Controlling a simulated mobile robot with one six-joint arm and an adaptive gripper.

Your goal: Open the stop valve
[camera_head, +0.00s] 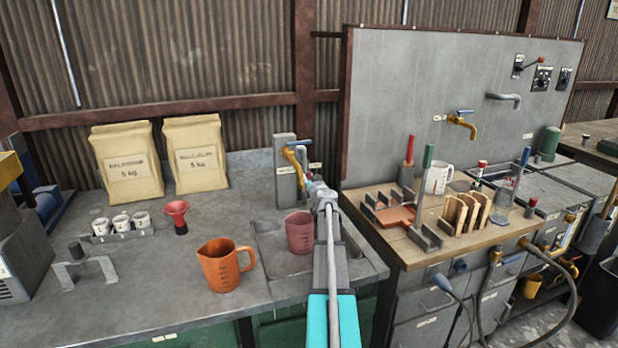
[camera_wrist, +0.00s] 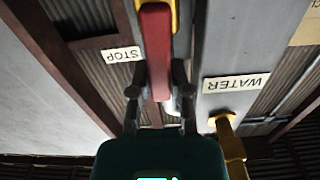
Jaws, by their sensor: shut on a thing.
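In the wrist view, a red lever (camera_wrist: 155,40) runs up from between my two fingers, with a yellow part behind its upper end. My gripper (camera_wrist: 158,85) is shut on this red lever. A label reading STOP (camera_wrist: 122,55) is just left of it.
A dark red cup (camera_head: 299,235) stands in the sink under my arm. A wooden worktop (camera_head: 410,255) with upright tools is at right.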

